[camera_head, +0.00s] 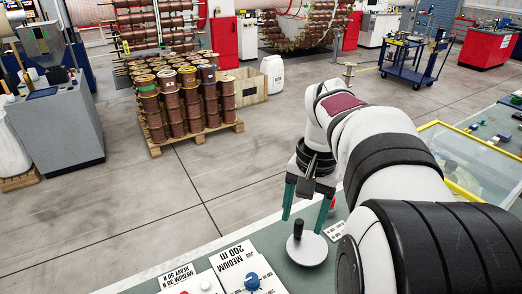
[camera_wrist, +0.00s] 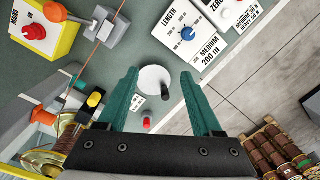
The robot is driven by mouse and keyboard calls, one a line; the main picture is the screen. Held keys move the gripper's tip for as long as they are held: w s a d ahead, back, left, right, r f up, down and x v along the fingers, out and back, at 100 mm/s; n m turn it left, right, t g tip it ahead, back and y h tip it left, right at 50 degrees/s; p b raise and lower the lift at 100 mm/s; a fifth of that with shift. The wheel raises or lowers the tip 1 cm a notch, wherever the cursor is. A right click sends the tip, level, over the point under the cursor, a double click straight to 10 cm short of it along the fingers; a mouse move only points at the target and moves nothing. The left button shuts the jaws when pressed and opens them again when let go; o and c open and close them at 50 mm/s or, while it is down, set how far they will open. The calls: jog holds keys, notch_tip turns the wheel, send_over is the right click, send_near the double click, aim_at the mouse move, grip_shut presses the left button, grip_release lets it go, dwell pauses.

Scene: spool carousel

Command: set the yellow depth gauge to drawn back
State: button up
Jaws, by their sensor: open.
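My gripper (camera_head: 303,222) is open and empty, its two teal fingers pointing down above the bench; it also shows in the wrist view (camera_wrist: 160,73). Between and beyond the fingertips is a white disc (camera_wrist: 150,78) with a black upright handle; it also shows in the head view (camera_head: 308,252). I cannot make out a depth gauge for certain. Yellow parts in the wrist view are a yellow box (camera_wrist: 42,43) with a red knob at upper left, and a small yellow-orange cap (camera_wrist: 94,99) left of the left finger. No gauge position can be read.
A white panel (camera_wrist: 178,25) with a blue LENGTH knob (camera_wrist: 187,34) lies beyond the fingers. A grey block (camera_wrist: 113,32) with a wire stands at upper left. A copper spool (camera_wrist: 66,138) is at lower left. A yellow-framed clear cover (camera_head: 440,128) is right of my arm.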

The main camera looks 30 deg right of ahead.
jog(key=s+d+f+m, duration=0.1)
jog(key=s+d+m, duration=0.15)
jog(key=d, duration=0.95)
jog(key=s+d+f+m, duration=0.1)
jog(key=s+d+m, duration=0.15)
jog(key=d, duration=0.85)
jog(key=shift+h, duration=0.4)
jog(key=f, duration=1.4)
jog(key=shift+s+f, duration=0.3)
jog(key=shift+f, duration=0.65)
grip_shut()
